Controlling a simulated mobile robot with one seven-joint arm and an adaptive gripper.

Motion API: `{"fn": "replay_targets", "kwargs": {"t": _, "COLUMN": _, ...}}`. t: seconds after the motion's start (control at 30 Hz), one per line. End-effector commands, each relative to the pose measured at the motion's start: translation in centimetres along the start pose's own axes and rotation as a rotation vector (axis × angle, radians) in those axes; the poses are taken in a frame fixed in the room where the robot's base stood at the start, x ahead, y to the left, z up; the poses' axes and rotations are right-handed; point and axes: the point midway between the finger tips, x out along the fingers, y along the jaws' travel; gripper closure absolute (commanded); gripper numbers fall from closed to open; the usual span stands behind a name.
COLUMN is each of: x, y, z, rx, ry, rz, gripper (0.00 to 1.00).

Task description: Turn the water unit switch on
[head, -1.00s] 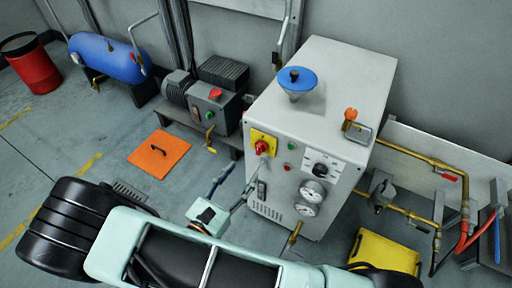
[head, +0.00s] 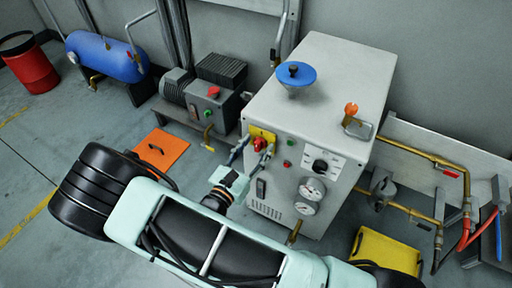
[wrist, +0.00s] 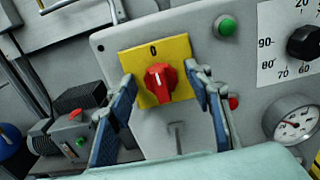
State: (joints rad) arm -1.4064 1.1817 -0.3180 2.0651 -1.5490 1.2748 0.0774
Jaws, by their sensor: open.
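The water unit is a grey-white cabinet (head: 325,85) in the middle right of the head view. Its switch is a red rotary knob (wrist: 160,80) on a yellow plate (wrist: 150,57) marked 0 at the top. In the head view the red knob (head: 259,144) is partly hidden by my gripper (head: 252,154). In the wrist view my gripper (wrist: 163,105) is open, with one blue-padded finger on each side of the knob and plate. The fingers stand apart from the knob. Whether the fingertips touch the panel, I cannot tell.
A green button (wrist: 226,26), a red button (wrist: 233,103), a dial (head: 319,166) and gauges (head: 311,189) sit right of the switch. A blue funnel (head: 296,74) stands on top. A motor unit (head: 210,105) stands left. A yellow case (head: 386,251) lies at lower right.

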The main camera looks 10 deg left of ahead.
Motion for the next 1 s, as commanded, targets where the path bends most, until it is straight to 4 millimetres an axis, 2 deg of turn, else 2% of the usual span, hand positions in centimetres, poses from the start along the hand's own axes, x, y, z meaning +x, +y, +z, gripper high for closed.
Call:
{"fn": "replay_targets", "kwargs": {"t": 0.13, "x": -0.01, "y": 0.01, "z": 0.02, "rx": 0.0, "ry": 0.0, "rz": 0.0, "gripper": 0.55}}
{"fn": "replay_targets", "kwargs": {"t": 0.5, "x": -0.03, "y": 0.02, "z": 0.01, "rx": 0.0, "ry": 0.0, "rz": 0.0, "gripper": 0.94}}
{"fn": "replay_targets", "kwargs": {"t": 0.77, "x": -0.04, "y": 0.01, "z": -0.01, "rx": 0.03, "ry": 0.0, "rz": 0.0, "gripper": 0.94}}
{"fn": "replay_targets", "kwargs": {"t": 1.0, "x": -0.05, "y": -0.06, "z": -0.06, "rx": 0.154, "ry": 0.001, "rz": -0.001, "gripper": 0.94}}
